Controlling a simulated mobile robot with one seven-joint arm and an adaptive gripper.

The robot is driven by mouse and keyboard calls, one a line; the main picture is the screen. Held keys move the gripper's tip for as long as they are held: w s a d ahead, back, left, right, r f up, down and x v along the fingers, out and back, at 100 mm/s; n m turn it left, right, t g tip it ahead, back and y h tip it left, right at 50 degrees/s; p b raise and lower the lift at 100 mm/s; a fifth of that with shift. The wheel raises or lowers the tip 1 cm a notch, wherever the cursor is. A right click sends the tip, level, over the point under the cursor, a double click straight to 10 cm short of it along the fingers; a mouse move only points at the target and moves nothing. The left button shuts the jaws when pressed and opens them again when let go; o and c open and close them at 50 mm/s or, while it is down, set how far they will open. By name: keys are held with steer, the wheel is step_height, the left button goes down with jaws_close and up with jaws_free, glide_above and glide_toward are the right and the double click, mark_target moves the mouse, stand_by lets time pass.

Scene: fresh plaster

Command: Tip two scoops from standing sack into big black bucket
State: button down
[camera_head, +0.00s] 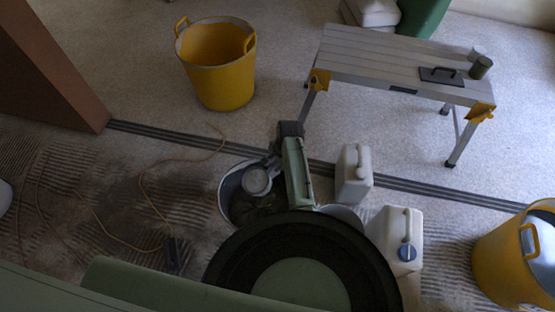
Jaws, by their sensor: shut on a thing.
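My gripper (274,162) is shut on a scoop (258,182) with a pale grey round bowl. The scoop is above or inside a round, dark, open container (228,204) with a pale rim, left of my arm; I take this for the big black bucket. Its inside looks dark, and its right side is hidden by my gripper and arm. I cannot tell whether the scoop holds anything. A pale round rim (345,213) shows right of my arm, mostly hidden. I cannot make out the standing sack for sure.
Two white canisters (354,174) (398,232) stand close right of my arm. A yellow tub (218,75) stands behind; another yellow tub (500,262) is at right. A workbench (390,62) holds a trowel (441,75). An orange cable (147,205) lies left.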

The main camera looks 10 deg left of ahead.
mark_target(268, 171)
step_height(268, 171, down, 5)
steer(key=b, duration=0.4)
steer(key=shift+s+r, duration=0.1)
steer(key=shift+r, duration=0.05)
steer(key=r+p, duration=0.1)
steer(key=s+a+r+t+h+p, duration=0.1)
steer(key=p, duration=0.1)
steer(key=h+p, duration=0.1)
steer(key=shift+s+a+r+t+p, duration=0.25)
steer(key=shift+a+r+t+p, duration=0.05)
steer(key=shift+r+t+p, duration=0.1)
steer(key=shift+s+a+r+t+h+p, duration=0.3)
steer(key=shift+s+a+t+h, duration=0.1)
steer(key=shift+t+h, duration=0.3)
steer(key=shift+s+a+r+n+t+h, duration=0.15)
steer(key=shift+a+r+n+t+h, duration=0.05)
steer(key=shift+r+n+t+h, duration=0.1)
steer(key=shift+s+a+r+t+h+b, duration=0.3)
steer(key=shift+a+t+h+b, duration=0.1)
steer(key=shift+t+h, duration=0.15)
steer(key=shift+s+a+r+t+h+b, duration=0.2)
steer(key=shift+s+a+t+h+b, duration=0.1)
steer(key=shift+t+h+b, duration=0.2)
steer(key=r+t+h+b, duration=0.1)
steer(key=s+a+r+t+h+b, duration=0.1)
steer(key=b, duration=0.1)
steer(key=shift+s+a+r+t+h, duration=0.15)
steer(key=shift+s+r+t+h, duration=0.1)
steer(key=shift+r, duration=0.15)
